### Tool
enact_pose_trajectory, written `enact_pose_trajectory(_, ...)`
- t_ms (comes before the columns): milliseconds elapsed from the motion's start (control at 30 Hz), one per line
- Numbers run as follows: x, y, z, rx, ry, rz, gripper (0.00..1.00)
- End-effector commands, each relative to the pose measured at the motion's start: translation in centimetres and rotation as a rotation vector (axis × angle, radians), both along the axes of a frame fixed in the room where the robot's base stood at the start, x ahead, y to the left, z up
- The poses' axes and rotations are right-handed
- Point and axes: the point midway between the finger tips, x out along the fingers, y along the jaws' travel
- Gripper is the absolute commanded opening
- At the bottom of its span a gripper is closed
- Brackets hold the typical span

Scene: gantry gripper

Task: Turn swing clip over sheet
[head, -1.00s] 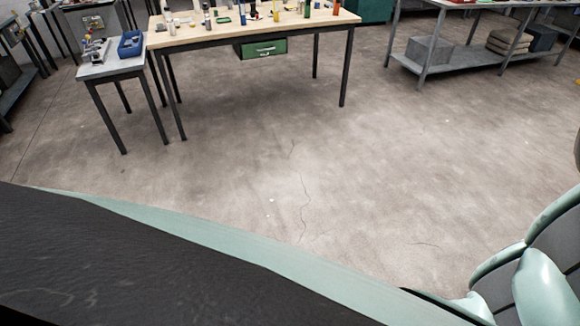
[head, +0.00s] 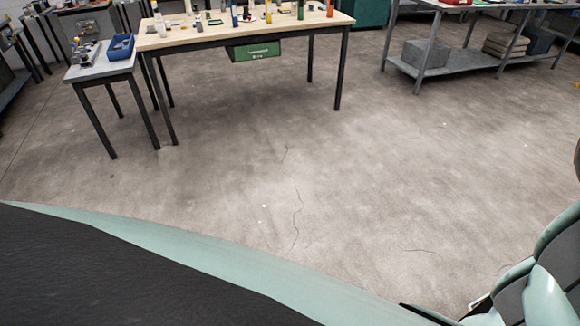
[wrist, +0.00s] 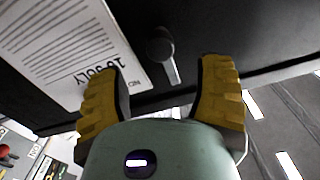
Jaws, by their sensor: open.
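In the wrist view, a white printed sheet (wrist: 62,38) lies against a dark panel at the upper left. A grey swing clip (wrist: 172,69) with a rounded end and a narrow flat arm is on the same panel, to the right of the sheet. Its arm shows beside the sheet, not across it. My gripper (wrist: 162,66) has two yellow ridged fingers spread apart, with nothing between their pads. The clip shows beyond the gap between the fingertips; I cannot tell the distance. The left finger overlaps the sheet's lower corner in the picture. The head view shows neither sheet nor clip.
In the head view, a workbench (head: 185,40) with small items and a green drawer (head: 256,51) stands at the back. A small side table (head: 88,73) holds a blue bin (head: 121,46). A grey shelf unit (head: 462,70) stands right. The floor between is clear.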

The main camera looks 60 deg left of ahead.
Motion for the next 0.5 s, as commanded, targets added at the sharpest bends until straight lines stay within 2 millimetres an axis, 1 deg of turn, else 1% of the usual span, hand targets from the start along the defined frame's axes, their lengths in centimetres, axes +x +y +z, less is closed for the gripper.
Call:
enact_pose_trajectory(33,1.1,-0.2,0.2,-0.001,-0.003,0.004,0.66)
enact_pose_trajectory(200,3.6,-0.7,0.2,-0.002,-0.004,0.005,0.66)
enact_pose_trajectory(500,6.0,-1.3,0.1,-0.002,-0.002,0.006,0.66)
